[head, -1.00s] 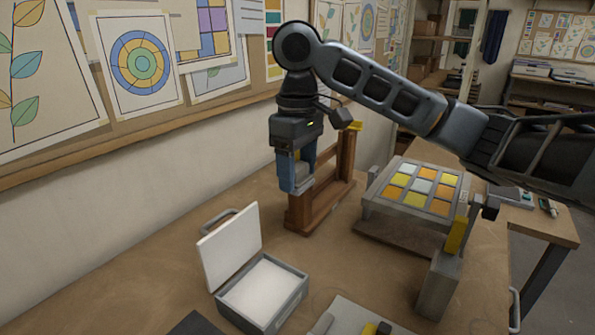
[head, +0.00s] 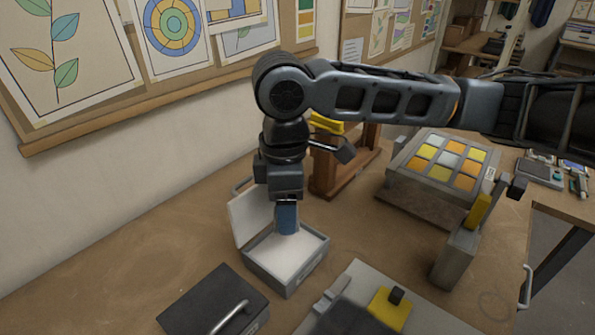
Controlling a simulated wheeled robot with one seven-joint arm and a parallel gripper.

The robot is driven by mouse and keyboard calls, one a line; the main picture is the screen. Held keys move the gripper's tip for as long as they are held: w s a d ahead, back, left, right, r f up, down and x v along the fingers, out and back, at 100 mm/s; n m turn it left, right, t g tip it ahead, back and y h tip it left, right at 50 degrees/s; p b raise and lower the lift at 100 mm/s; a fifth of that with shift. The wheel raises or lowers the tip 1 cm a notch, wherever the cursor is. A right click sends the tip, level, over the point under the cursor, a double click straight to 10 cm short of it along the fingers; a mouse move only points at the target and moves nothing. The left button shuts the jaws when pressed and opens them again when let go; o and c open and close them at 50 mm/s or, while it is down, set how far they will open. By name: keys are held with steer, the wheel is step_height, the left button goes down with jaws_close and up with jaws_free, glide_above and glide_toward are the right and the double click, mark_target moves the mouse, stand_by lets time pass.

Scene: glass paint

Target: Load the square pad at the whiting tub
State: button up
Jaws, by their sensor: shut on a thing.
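The whiting tub (head: 290,283) is a grey open box of white powder on the bench. Its pale lid (head: 247,220) stands tilted up at the back left. My gripper (head: 287,222) points straight down over the tub with blue fingers, shut on what appears to be the square pad. The pad is hardly visible between the fingers, and I cannot tell whether it touches the powder.
A dark lidded box (head: 213,300) stands front left. A grey board (head: 365,290) with a yellow knobbed block (head: 390,308) lies front right. A wooden rack (head: 345,160) stands behind. A colored-glass panel on a stand (head: 438,165) is at right, near a grey post (head: 458,258).

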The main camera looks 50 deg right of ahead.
mark_target(287, 249)
steer(key=shift+s+a+f, duration=0.1)
steer(key=shift+a+f, duration=0.15)
steer(key=shift+f, duration=0.15)
step_height(287, 249, down, 5)
steer(key=b, duration=0.5)
steer(key=shift+f+b, duration=0.2)
steer(key=shift+b, duration=0.1)
steer(key=shift+f, duration=0.65)
stand_by(1.7)
step_height(287, 249, up, 7)
steer(key=p, duration=0.6)
steer(key=shift+r, duration=0.1)
stand_by(1.0)
